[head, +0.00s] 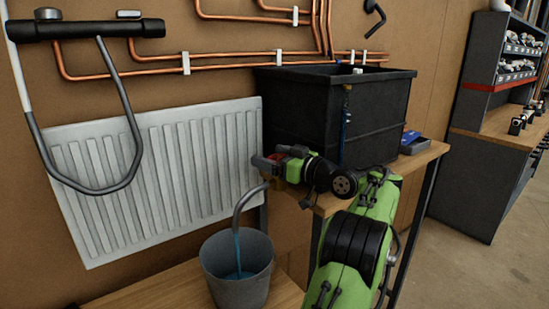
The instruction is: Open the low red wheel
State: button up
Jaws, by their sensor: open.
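A grey curved spout (243,203) comes down below the wheel. A blue stream of water (238,250) runs from it into the grey bucket (224,288).
The tank stands on a wooden bench (418,160) with a blue tray (414,139) at its right. A white radiator (165,170) hangs at left, with copper pipes (220,58) above. A black bar with a hanging hose (128,120) is at far left. Open floor lies right.

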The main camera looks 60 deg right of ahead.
jog(key=shift+s+f, duration=0.1)
jog(key=shift+s, duration=0.1)
jog(key=v, duration=1.5)
jog(key=shift+s+a+p, duration=0.2)
jog(key=shift+p, duration=0.15)
jog(key=shift+w, duration=0.1)
